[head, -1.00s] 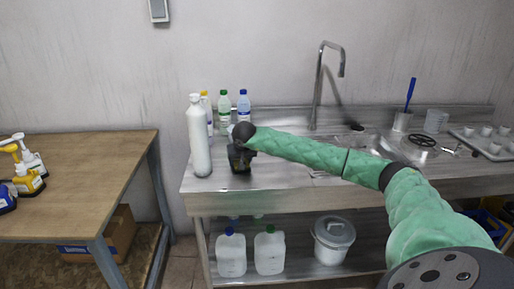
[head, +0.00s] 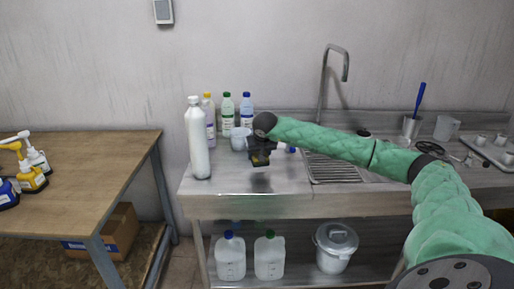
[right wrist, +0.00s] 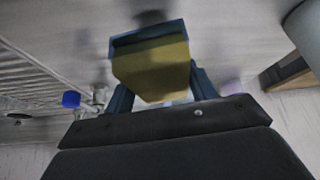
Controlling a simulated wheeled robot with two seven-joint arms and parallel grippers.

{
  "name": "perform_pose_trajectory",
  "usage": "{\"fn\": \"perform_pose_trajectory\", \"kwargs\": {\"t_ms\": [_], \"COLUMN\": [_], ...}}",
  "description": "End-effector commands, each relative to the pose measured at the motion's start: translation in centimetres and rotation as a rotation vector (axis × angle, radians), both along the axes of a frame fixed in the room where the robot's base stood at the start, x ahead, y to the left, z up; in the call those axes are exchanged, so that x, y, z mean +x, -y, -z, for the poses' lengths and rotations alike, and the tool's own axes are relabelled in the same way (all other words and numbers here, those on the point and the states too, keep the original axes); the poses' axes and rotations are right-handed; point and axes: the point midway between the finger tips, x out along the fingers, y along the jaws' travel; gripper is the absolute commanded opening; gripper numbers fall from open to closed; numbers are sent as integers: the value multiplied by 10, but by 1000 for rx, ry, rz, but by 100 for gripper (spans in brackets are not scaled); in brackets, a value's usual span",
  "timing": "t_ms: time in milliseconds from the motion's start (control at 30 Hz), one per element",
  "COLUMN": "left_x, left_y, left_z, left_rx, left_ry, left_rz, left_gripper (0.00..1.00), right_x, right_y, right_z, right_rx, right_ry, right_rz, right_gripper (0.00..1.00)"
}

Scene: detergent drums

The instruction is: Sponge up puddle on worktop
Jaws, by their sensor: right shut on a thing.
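My right gripper (head: 260,157) is low over the worktop (head: 225,186), between the tall white bottle and the ridged drainboard. In the right wrist view it is shut on a yellow sponge (right wrist: 152,68) held between its blue fingers. I cannot tell whether the sponge touches the worktop. The puddle cannot be made out for certain; the grey metal surface is shiny, and the gripper hides part of it. My left gripper is not in view.
A tall white bottle (head: 198,140) stands left of the gripper. Several capped bottles (head: 228,113) and a pale cup (head: 240,139) stand behind it. A ridged drainboard (head: 333,168) lies to the right, by the tap (head: 322,85). The front strip of worktop is clear.

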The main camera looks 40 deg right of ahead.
Motion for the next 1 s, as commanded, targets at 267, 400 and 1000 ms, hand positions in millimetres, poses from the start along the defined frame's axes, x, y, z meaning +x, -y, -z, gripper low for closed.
{"fn": "perform_pose_trajectory", "kwargs": {"t_ms": [267, 400, 1000], "left_x": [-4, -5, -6], "left_y": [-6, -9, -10], "left_z": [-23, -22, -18], "left_rx": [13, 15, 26], "left_ry": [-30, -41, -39], "left_rz": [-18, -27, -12], "left_gripper": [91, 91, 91], "right_x": [-8, -9, -16], "right_y": [7, 8, -7], "right_z": [-30, -31, -29], "right_rx": [0, 0, -1], "right_ry": [0, 0, -1], "right_rz": [12, 13, 30], "right_gripper": [31, 31, 31]}}
